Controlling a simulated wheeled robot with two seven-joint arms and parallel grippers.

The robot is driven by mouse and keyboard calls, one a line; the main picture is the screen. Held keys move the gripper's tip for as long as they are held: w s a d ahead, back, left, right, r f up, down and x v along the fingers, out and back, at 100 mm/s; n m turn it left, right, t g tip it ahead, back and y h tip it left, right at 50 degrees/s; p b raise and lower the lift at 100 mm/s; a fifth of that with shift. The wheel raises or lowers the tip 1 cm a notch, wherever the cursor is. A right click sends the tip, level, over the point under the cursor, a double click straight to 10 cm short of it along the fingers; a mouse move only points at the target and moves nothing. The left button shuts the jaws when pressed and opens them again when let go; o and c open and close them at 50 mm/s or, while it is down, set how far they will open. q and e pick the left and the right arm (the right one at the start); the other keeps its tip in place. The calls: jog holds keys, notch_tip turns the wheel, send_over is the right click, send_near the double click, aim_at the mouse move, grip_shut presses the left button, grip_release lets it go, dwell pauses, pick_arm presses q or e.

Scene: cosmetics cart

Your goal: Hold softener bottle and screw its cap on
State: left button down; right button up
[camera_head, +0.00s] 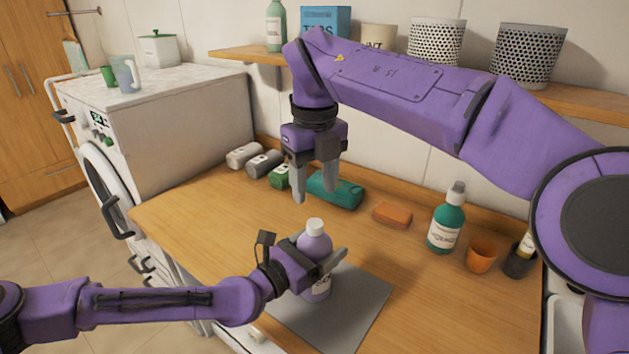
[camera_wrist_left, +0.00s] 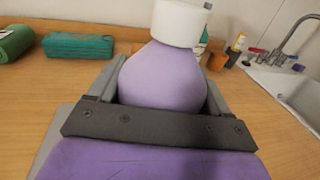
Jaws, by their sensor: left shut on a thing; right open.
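The lilac softener bottle (camera_head: 314,247) stands upright over the grey mat (camera_head: 357,308) on the wooden counter. Its white cap (camera_head: 315,227) sits on top of the neck; I cannot tell how tight it is. The cap (camera_wrist_left: 180,24) and bottle body (camera_wrist_left: 163,78) also show in the left wrist view. My left gripper (camera_head: 322,262) is shut on the bottle body, one finger on each side, and hides part of it. My right gripper (camera_head: 315,192) is open and empty, pointing down above the cap and apart from it.
A green bottle (camera_head: 446,226), an orange cup (camera_head: 481,255) and an orange block (camera_head: 392,214) stand to the right and behind. A teal case (camera_head: 340,192) and rolled towels (camera_head: 264,164) lie along the wall. A washing machine (camera_head: 180,125) is at left.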

aim_at(315, 222)
notch_tip(315, 222, down, 8)
jog(key=shift+f, duration=0.1)
dwell(0.6)
grip_shut()
jog(key=shift+o, duration=0.7)
grip_release()
